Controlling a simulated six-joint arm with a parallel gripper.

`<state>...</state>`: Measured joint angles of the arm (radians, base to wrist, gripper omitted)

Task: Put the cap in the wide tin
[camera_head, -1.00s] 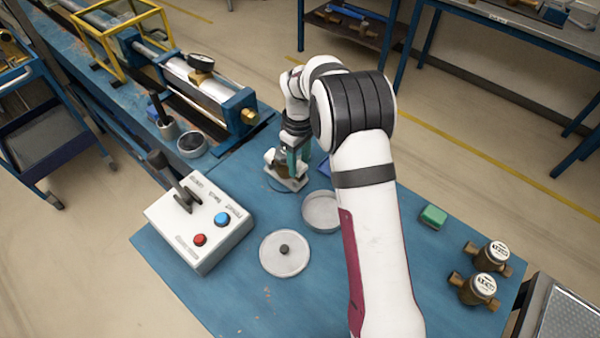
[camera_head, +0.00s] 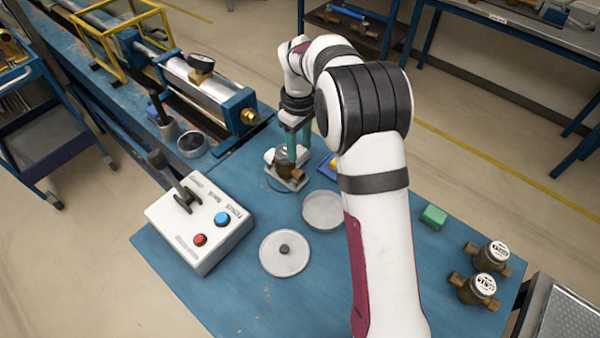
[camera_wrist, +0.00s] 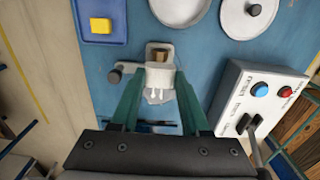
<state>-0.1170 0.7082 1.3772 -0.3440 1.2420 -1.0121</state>
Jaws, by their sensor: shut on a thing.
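My gripper (camera_wrist: 162,80) is shut on a white cap (camera_wrist: 159,77), which sits between its two green fingertips. In the head view my gripper (camera_head: 293,146) is over a brass meter (camera_head: 285,167) on a small grey fixture (camera_head: 291,184). Whether the cap is clear of the meter is hard to tell. The wide tin (camera_head: 323,226) stands open on the blue table, in front and to the right of the fixture. It also shows at the top of the wrist view (camera_wrist: 180,22). Its flat round lid (camera_head: 284,265) with a black knob lies beside it.
A control box (camera_head: 200,225) with a lever and two buttons stands at left. A smaller tin (camera_head: 192,146) is behind it. A blue tray with a yellow block (camera_wrist: 101,26), a green block (camera_head: 433,217) and two brass meters (camera_head: 480,289) are also on the table.

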